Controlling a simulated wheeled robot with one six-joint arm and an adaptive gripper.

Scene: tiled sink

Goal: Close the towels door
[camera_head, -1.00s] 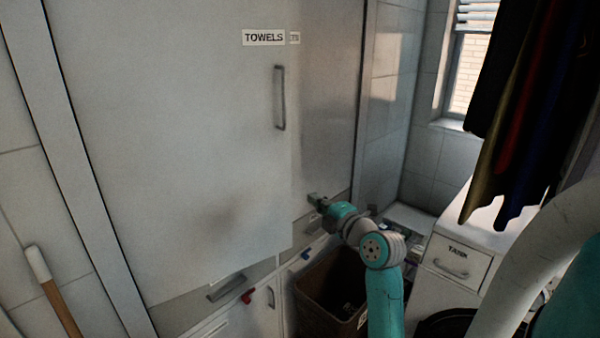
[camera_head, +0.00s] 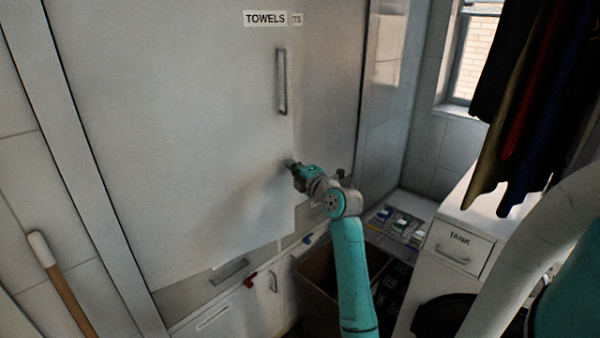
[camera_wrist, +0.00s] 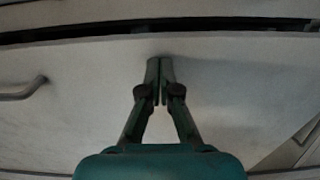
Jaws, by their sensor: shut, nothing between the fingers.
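The towels door (camera_head: 190,130) is a large pale panel on the left in the head view, with a "TOWELS" label (camera_head: 265,18) and an upright metal handle (camera_head: 281,82). It stands slightly ajar: its right edge overlaps the neighbouring panel and partly hides a second label. My gripper (camera_head: 290,164) is shut and empty, at the door's front near its right edge, below the handle. In the wrist view my gripper's fingertips (camera_wrist: 160,64) are together against or just in front of the pale door surface (camera_wrist: 235,80). Whether they touch it is unclear. The handle (camera_wrist: 22,92) shows at left.
A brown bin (camera_head: 325,295) stands below my arm. A white cabinet with a "TANK" drawer (camera_head: 457,245) is at right, under dark hanging clothes (camera_head: 525,110). Lower drawers with handles (camera_head: 230,271) sit beneath the door. A wooden-handled tool (camera_head: 65,285) leans at far left.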

